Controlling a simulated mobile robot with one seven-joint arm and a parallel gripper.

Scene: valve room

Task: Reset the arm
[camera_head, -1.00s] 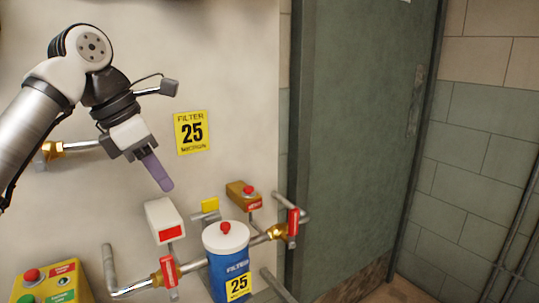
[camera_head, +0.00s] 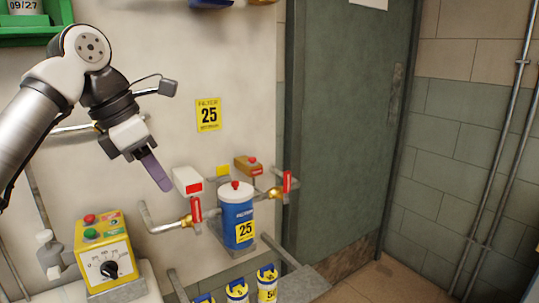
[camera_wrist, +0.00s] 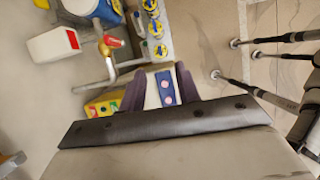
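My arm (camera_head: 30,120) reaches in from the left edge in the head view, bent at the elbow joint. My gripper (camera_head: 162,184) hangs at its end, tilted down to the right, with purple fingers in front of the pale wall. In the head view the fingers overlap, so the gap does not show. I cannot tell what that part is. No held object shows between the fingertips.
A blue filter housing (camera_head: 237,218) with red-handled valves (camera_head: 196,213) stands below right of my gripper. A yellow control box (camera_head: 103,250) is lower left. Several blue-and-white canisters (camera_head: 237,290) stand at the bottom. A green door (camera_head: 345,130) is right. A green shelf (camera_head: 35,35) is top left.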

